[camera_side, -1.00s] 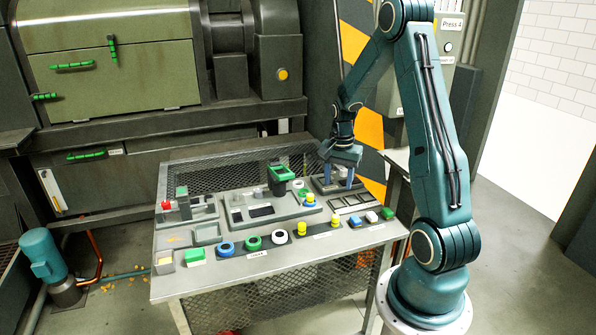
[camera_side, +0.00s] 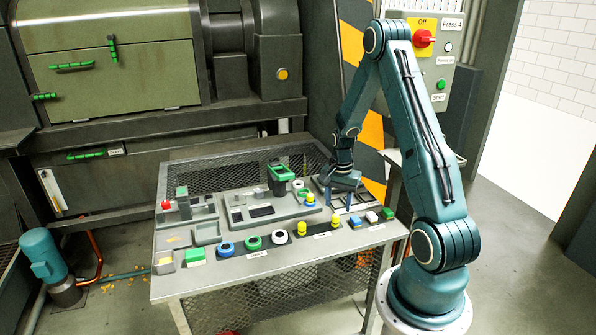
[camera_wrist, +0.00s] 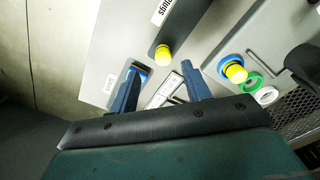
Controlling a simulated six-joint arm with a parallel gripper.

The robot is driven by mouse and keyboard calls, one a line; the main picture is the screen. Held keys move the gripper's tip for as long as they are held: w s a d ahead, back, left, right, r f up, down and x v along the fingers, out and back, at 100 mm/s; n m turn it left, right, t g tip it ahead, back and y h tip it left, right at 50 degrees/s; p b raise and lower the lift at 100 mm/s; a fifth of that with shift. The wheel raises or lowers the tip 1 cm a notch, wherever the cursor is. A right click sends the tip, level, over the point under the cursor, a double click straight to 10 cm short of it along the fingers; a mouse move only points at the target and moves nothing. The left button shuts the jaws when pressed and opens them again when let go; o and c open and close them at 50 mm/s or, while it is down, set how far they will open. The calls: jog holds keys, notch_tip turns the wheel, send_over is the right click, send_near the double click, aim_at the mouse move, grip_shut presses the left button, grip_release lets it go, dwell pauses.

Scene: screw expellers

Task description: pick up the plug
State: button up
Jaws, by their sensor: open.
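Two yellow plugs stand upright on the dark strip at the table's front in the side view: the left plug (camera_side: 301,229) and the right plug (camera_side: 335,223). Another yellow plug (camera_side: 310,199) stands in a blue ring further back. The wrist view shows one strip plug (camera_wrist: 162,54) near a "plugs" label, and the ringed plug (camera_wrist: 234,71) to the right. My gripper (camera_side: 340,198) is open and empty, above the table behind the right strip plug. In the wrist view my gripper (camera_wrist: 161,82) has its fingers apart, with the strip plug ahead, not between them.
A slotted tray (camera_side: 350,203) lies under my gripper. Blue, green and white rings (camera_side: 252,243) lie left of the plugs. A taller green-topped part (camera_side: 281,176) stands at the back.

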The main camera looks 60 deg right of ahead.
aim_at(336, 216)
jog(key=shift+f, duration=0.6)
jog(key=shift+w+f, duration=0.15)
jog(key=shift+f, duration=1.15)
jog(key=shift+w+f, duration=0.1)
jog(key=shift+f, duration=1.2)
grip_shut()
jog(key=shift+r, duration=0.1)
